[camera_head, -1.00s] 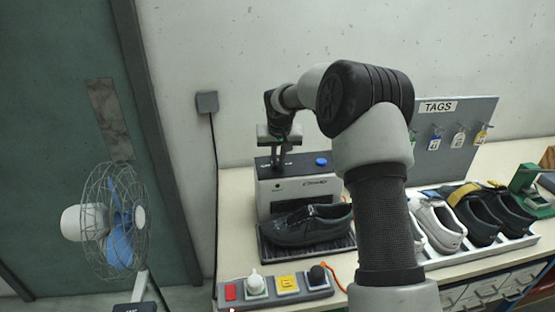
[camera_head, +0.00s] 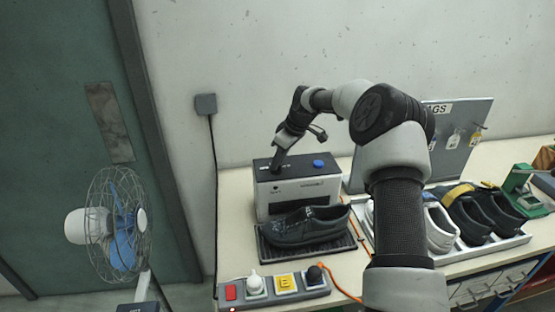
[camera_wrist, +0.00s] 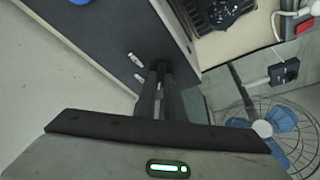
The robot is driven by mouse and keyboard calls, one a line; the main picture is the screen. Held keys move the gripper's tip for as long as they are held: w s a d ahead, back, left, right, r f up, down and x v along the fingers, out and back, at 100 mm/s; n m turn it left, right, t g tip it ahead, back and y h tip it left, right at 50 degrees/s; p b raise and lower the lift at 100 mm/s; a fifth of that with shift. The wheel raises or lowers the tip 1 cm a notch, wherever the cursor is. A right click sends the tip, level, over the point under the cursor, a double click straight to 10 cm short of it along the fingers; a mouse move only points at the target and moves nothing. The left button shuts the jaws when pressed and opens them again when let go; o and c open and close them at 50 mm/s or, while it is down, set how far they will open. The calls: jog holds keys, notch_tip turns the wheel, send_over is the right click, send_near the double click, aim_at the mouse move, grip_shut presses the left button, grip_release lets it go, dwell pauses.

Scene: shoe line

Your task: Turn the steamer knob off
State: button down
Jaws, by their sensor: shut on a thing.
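The steamer (camera_head: 298,192) is a grey box with a dark top and a blue button (camera_head: 319,163), standing at the back of the bench. My gripper (camera_head: 276,168) reaches down to the left part of its top. In the wrist view, the fingertips (camera_wrist: 159,68) are close together on the dark top panel (camera_wrist: 95,35), beside small white markings (camera_wrist: 122,70). The gripper is shut on the steamer knob, which the fingers mostly hide. I cannot read the knob's setting. A black shoe (camera_head: 308,227) sits on the ribbed tray in front of the steamer.
A power strip (camera_head: 272,287) with plugs lies at the bench's front edge, with an orange cable. Several shoes stand on a white rack (camera_head: 519,240) to the right, before the tag board (camera_head: 474,113). A caged fan (camera_head: 117,225) stands at the left.

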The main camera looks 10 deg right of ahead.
jog(key=shift+w+d+r+n+g+y+p, duration=0.1)
jog(key=shift+n+g+y+p, duration=0.25)
jog(key=shift+n, duration=0.85)
jog(key=c, duration=1.8)
grip_release()
jog(key=shift+c, duration=0.2)
jog(key=b+v, duration=0.1)
jog(key=v, duration=1.6)
jog(key=shift+w+r, duration=0.15)
jog(key=shift+r, duration=0.1)
